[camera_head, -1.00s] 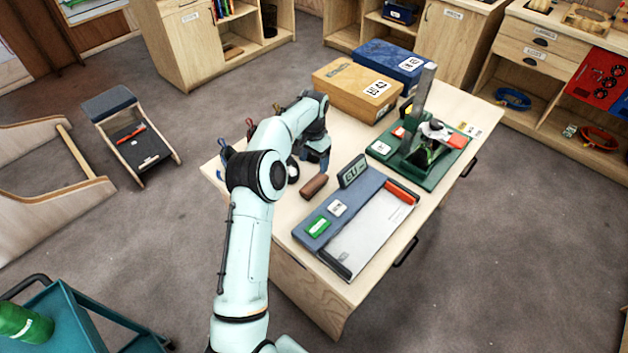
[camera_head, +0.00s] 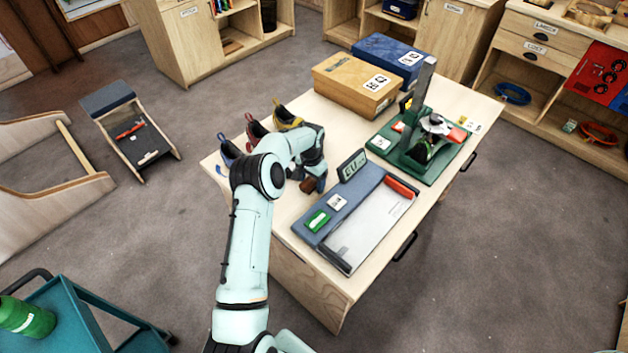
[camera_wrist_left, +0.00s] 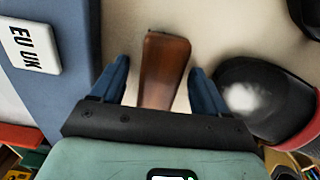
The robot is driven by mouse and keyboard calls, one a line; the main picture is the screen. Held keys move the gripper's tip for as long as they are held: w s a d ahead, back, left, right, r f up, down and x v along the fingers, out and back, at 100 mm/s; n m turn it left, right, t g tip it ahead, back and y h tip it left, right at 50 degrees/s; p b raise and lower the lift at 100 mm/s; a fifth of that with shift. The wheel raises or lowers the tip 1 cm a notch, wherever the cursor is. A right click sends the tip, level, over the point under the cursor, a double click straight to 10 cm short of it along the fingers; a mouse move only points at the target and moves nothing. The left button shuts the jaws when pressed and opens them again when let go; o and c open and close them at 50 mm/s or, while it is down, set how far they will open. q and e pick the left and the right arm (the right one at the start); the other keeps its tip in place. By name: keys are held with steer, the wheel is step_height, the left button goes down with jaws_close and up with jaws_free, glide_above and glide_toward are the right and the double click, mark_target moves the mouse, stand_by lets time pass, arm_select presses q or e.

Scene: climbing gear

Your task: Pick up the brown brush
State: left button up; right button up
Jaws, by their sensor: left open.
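The brown brush (camera_head: 308,185) lies on the wooden table, mostly hidden by my left gripper (camera_head: 318,186) in the head view. In the left wrist view the brush (camera_wrist_left: 164,68) shows as a brown wooden block between the two blue fingers of my left gripper (camera_wrist_left: 158,82). The fingers are open, one on each side, with a gap to the brush on both sides. The near end of the brush is hidden behind the gripper body. My right gripper is not in view.
A blue-grey measuring board (camera_head: 312,232) with a display lies close to the right of the brush. Several climbing shoes (camera_head: 256,130) stand at the table's left and back edge. Boxes (camera_head: 357,85) and a green stand (camera_head: 418,160) are farther back. A dark shoe (camera_wrist_left: 262,98) is beside the right finger.

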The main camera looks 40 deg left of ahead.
mark_target(311, 179)
arm_select(q)
steer(key=c, duration=1.1)
steer(key=shift+o, duration=0.2)
steer(key=shift+r, duration=0.15)
step_height(311, 179, up, 20)
